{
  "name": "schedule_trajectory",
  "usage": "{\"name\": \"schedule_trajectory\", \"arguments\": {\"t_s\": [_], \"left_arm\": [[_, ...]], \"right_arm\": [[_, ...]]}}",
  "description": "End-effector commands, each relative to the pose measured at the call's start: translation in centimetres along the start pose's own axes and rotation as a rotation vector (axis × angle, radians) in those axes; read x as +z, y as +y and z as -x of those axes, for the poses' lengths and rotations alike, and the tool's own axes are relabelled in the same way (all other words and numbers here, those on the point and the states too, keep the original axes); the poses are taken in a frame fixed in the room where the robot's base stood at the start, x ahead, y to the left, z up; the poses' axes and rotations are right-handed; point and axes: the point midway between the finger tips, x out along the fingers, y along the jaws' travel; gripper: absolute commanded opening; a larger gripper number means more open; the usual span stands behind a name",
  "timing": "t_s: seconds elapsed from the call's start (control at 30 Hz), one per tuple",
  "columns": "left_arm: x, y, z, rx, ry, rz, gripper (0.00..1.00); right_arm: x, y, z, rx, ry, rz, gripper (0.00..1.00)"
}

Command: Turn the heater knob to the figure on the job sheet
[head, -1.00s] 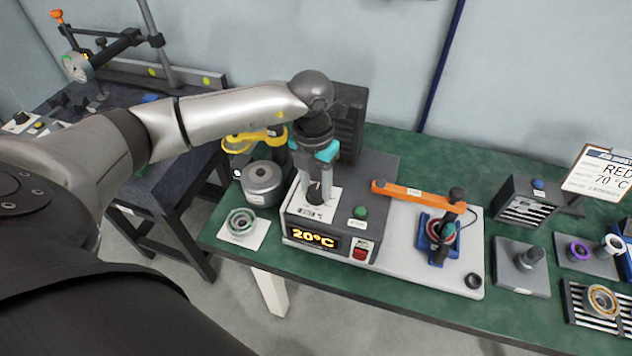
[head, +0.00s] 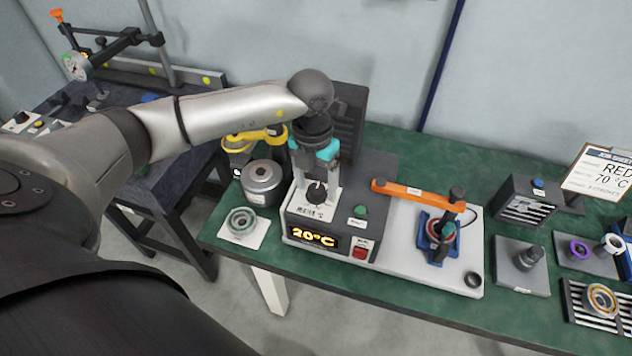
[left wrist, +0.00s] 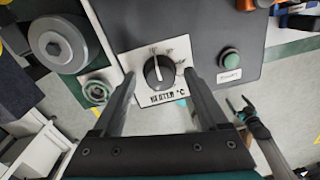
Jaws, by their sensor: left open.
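The heater knob (head: 317,192) is black, on a white dial plate on the grey heater box (head: 372,181). In the left wrist view the knob (left wrist: 159,72) has a pale line pointing up, slightly left; the small dial figures are not legible. My left gripper (head: 316,173) is over the knob, open, with one finger on each side and gaps between fingers and knob. The heater display (head: 313,237) reads 20°C. The job sheet (head: 602,174) at the right shows RED and 70 °C. What looks like my right gripper (left wrist: 240,108) is small in the left wrist view; its jaws are unclear.
A green button (head: 360,211) and red switch (head: 361,252) are on the heater box. A grey round pot (head: 262,183) and a pale green ring (head: 242,222) stand left of it. An orange lever (head: 411,194) stands right. Bare green bench lies along the front edge.

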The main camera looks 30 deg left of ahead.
Motion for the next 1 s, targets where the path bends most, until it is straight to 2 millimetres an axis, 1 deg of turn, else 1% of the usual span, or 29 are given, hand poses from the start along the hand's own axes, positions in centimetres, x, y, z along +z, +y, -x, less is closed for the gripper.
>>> {"name": "schedule_trajectory", "arguments": {"t_s": [0.17, 0.27, 0.37, 0.7, 0.8, 0.9, 1.0], "left_arm": [[0.0, 0.0, 0.2, 0.0, 0.0, -0.001, 0.76], [0.1, 0.0, 1.1, 0.0, -0.002, -0.001, 0.76], [0.1, 0.0, 2.8, 0.001, -0.004, -0.001, 0.76], [0.1, 0.0, 11.0, 0.001, -0.006, -0.001, 0.76], [0.1, 0.0, 12.8, 0.0, -0.004, 0.0, 0.76], [0.1, 0.0, 14.1, 0.0, -0.003, 0.0, 0.76], [0.0, 0.0, 14.9, 0.0, -0.001, -0.001, 0.76]], "right_arm": [[0.0, 0.0, 0.0, 0.0, 0.0, 0.0, 1.0], [0.0, 0.0, 0.1, 0.0, 0.0, 0.0, 1.0], [0.0, 0.0, 0.1, 0.0, 0.0, 0.0, 1.0], [0.0, 0.0, 0.3, 0.0, 0.0, 0.0, 1.0], [-0.1, 0.0, 0.3, 0.0, 0.0, 0.0, 1.0], [-0.1, 0.0, 0.3, 0.0, 0.0, 0.0, 1.0], [-0.1, 0.0, 0.4, 0.0, 0.0, 0.0, 1.0]]}}
